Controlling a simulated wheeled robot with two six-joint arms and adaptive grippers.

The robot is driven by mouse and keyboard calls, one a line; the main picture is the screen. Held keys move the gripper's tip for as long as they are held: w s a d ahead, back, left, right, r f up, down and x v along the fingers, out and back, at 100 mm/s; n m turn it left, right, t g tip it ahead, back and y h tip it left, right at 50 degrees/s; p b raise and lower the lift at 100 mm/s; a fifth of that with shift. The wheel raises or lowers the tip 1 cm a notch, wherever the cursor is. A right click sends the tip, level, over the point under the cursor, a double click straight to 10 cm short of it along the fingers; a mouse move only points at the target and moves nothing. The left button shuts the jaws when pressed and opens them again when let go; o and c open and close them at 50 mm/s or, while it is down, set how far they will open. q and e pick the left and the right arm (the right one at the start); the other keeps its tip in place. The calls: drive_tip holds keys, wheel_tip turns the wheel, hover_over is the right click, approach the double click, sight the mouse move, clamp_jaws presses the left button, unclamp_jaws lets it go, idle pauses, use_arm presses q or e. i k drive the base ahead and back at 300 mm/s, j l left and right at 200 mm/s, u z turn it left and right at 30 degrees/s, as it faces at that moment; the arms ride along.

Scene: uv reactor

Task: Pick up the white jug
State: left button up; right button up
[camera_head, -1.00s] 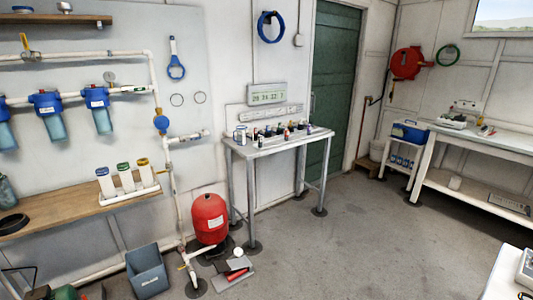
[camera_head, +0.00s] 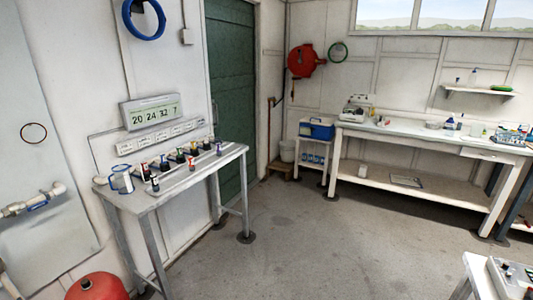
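A small white object (camera_head: 362,171) stands on the lower shelf of the long bench at the back right. It may be the white jug, but it is too small to make out a handle or spout. A pale jug-like vessel with blue on it (camera_head: 122,180) stands at the left end of the small table. I cannot tell for sure which of the two is the white jug. Neither of my grippers is in view, and nothing touches either vessel.
The long bench (camera_head: 420,133) holds instruments and bottles. A blue crate (camera_head: 317,129) sits on a small stand. A red tank (camera_head: 97,287) is at bottom left. The grey floor between is clear.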

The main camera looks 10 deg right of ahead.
sight(363, 169)
drive_tip(key=i+l+z, duration=0.45)
drive_tip(key=i, duration=0.45)
drive_tip(key=i+l+z, duration=0.15)
drive_tip(key=i+z, duration=0.3)
drive_tip(key=i, duration=0.55)
drive_tip(key=i+j+z, duration=0.2)
drive_tip(key=i+z, duration=0.25)
drive_tip(key=i, duration=0.5)
drive_tip(key=i+l+z, duration=0.2)
drive_tip(key=i, duration=0.5)
drive_tip(key=i+j+z, duration=0.15)
drive_tip(key=i, duration=0.6)
drive_tip(key=i+j+z, duration=0.2)
drive_tip(key=i, duration=0.5)
drive_tip(key=i+l+u, duration=0.3)
drive_tip(key=i, duration=0.3)
drive_tip(key=i+l+u, duration=0.3)
drive_tip(key=i, duration=0.25)
